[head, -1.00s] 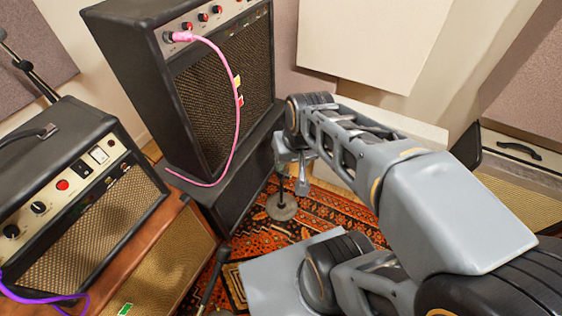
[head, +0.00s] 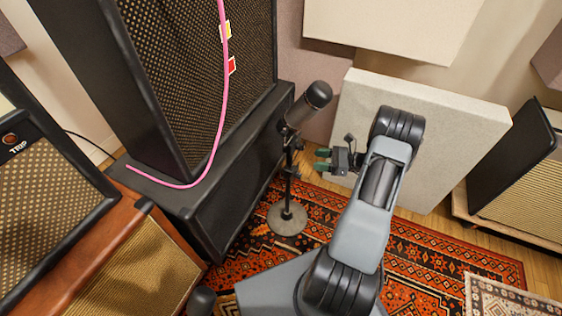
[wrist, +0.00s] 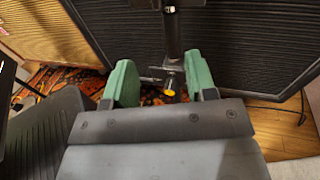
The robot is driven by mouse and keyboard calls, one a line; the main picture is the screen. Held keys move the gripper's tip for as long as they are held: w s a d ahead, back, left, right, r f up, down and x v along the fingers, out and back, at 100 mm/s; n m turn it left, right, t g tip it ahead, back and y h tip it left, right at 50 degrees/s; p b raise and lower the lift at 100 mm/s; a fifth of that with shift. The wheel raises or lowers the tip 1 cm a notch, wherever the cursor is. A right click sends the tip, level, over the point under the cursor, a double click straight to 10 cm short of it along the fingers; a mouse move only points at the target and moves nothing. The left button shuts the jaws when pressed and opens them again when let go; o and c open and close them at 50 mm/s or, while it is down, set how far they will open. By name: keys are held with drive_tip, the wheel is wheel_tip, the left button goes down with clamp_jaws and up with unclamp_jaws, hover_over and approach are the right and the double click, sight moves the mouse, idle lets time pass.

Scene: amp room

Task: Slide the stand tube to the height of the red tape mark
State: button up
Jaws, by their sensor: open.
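A black microphone stand has an upright tube (head: 288,178), a round grey base (head: 287,220) and a dark microphone (head: 315,97) at its top. In the wrist view its tube (wrist: 172,32) stands ahead, with a clamp (wrist: 172,78) and a yellow knob end (wrist: 168,93) below. My gripper (head: 322,160) is open and empty, just right of the tube in the head view. In the wrist view my green fingers (wrist: 162,80) frame the clamp, apart from it. A red tag (head: 231,66) shows beside the pink cable; I see no red mark on the tube.
A tall black speaker cabinet (head: 190,75) stands on a lower black cabinet (head: 235,185), close behind and left of the stand. Brown amps (head: 140,265) are at the left. A pale panel (head: 440,115) leans behind my arm. Patterned rug (head: 435,265) covers the floor.

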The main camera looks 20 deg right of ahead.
drive_tip(key=w+a+f+m+t+b, duration=0.1)
drive_tip(key=w+a+b, duration=0.3)
drive_tip(key=w+a, duration=0.4)
drive_tip(key=shift+w+a+f, duration=0.2)
drive_tip(key=shift+a+f, duration=0.5)
drive_tip(key=shift+a, duration=0.4)
clamp_jaws()
drive_tip(key=shift+r, duration=0.1)
